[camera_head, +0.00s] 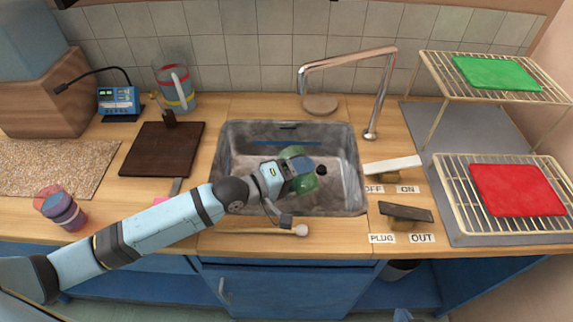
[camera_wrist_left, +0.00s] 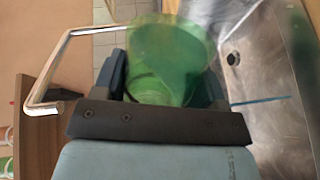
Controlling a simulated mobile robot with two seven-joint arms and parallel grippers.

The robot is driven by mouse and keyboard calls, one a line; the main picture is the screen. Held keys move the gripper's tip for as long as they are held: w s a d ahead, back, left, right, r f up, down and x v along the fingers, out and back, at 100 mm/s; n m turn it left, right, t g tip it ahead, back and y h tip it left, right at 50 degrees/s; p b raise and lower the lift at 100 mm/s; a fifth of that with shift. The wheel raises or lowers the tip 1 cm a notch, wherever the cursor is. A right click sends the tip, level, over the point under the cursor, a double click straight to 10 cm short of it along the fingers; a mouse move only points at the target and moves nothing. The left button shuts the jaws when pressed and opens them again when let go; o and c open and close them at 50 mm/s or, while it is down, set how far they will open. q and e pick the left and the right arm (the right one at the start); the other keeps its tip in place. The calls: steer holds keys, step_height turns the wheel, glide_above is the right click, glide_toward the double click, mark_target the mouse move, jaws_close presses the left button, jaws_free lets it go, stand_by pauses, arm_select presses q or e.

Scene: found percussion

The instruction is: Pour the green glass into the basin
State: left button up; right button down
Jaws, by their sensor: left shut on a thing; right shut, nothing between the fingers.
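The green glass (camera_head: 306,183) is in my left gripper (camera_head: 301,173), over the sink basin (camera_head: 343,150). The gripper is shut on it and covers its middle; green shows above and below the fingers. In the left wrist view the see-through green glass (camera_wrist_left: 170,55) is between the fingers, with the grey metal basin (camera_wrist_left: 275,125) and its dark drain hole behind it. I cannot tell exactly how far the glass is tilted or what is in it. My right gripper's fingers do not show in either view.
A copper-coloured tap (camera_head: 383,80) stands behind the basin. Wire racks with a green board (camera_head: 497,73) and a red board (camera_head: 517,190) are at the right. A white lever (camera_head: 392,165) and a dark lever (camera_head: 405,212) sit beside the basin. A wooden spoon (camera_head: 301,230) lies in front.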

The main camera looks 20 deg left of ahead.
arm_select(q)
steer(key=shift+w+a, duration=0.1)
steer(key=shift+w, duration=0.05)
steer(key=shift+r+n, duration=0.1)
steer(key=shift+n, duration=0.3)
steer(key=shift+r+p, duration=0.15)
steer(key=shift+p, duration=0.3)
steer(key=shift+w+a+r+n+g, duration=0.15)
steer(key=shift+r+n+g, duration=0.15)
steer(key=shift+n, duration=0.3)
steer(key=shift+s+d+f+m+b, duration=0.1)
steer(key=shift+s+f+m+b, duration=0.05)
steer(key=shift+f+m+b, duration=0.4)
steer(key=shift+s+d+f+m+b, duration=0.1)
steer(key=shift+f+m+b, duration=0.25)
steer(key=shift+f+b, duration=0.2)
steer(key=shift+s+d+r+m+p, duration=0.2)
steer(key=shift+d+r+m+p, duration=0.1)
steer(key=shift+r+p, duration=0.35)
steer(key=shift+s, duration=0.1)
